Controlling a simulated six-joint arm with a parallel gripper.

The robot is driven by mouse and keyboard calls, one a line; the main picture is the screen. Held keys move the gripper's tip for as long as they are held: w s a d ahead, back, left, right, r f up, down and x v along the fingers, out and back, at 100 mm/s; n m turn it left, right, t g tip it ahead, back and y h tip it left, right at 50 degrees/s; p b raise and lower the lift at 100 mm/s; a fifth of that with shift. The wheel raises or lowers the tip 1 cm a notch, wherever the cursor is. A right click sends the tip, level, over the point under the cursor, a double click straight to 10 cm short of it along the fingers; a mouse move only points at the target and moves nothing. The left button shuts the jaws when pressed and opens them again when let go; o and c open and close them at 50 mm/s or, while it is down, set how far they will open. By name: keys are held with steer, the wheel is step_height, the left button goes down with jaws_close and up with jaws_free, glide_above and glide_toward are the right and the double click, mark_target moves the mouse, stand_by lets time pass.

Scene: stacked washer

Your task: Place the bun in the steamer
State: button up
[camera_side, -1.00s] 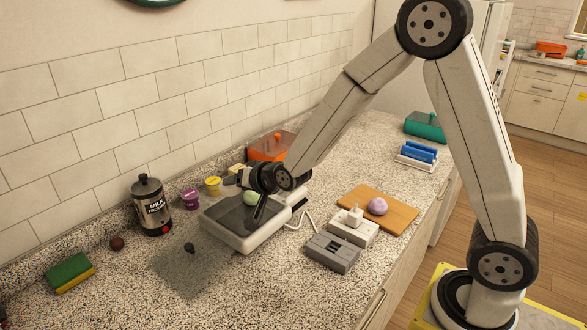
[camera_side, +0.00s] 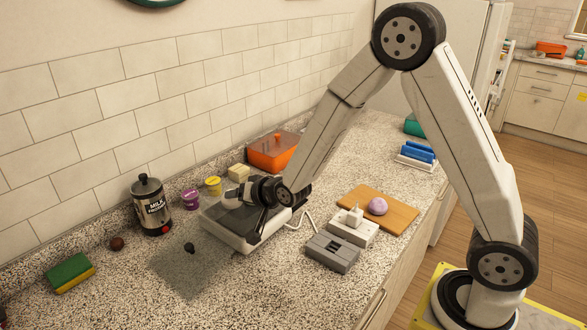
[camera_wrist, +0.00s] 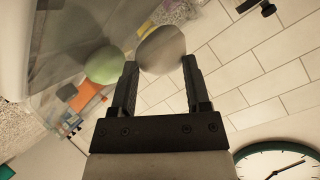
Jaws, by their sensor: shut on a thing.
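In the wrist view, a pale whitish bun (camera_wrist: 161,50) sits between the fingertips of my gripper (camera_wrist: 160,72), which is shut on it. A green bun (camera_wrist: 103,65) lies just left of the held bun in that view. In the side view, a white, low box with a dark top (camera_side: 222,230), which looks like the steamer, stands on the counter. My gripper (camera_side: 240,196) is low over its far part, tilted toward the wall. My wrist covers much of the box top, and I cannot tell whether the held bun touches it.
A purple bun (camera_side: 378,206) rests on a wooden board (camera_side: 400,216) at right, behind a grey block (camera_side: 333,252). A milk canister (camera_side: 150,207), purple cup (camera_side: 190,198), yellow cup (camera_side: 213,186) and orange box (camera_side: 272,152) line the wall.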

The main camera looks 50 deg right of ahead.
steer(key=shift+f, duration=0.5)
steer(key=shift+s+f, duration=0.15)
steer(key=shift+f, duration=0.1)
steer(key=o, duration=1.3)
steer(key=shift+r, duration=0.5)
steer(key=shift+r+v, duration=0.2)
steer(key=shift+v, duration=5.75)
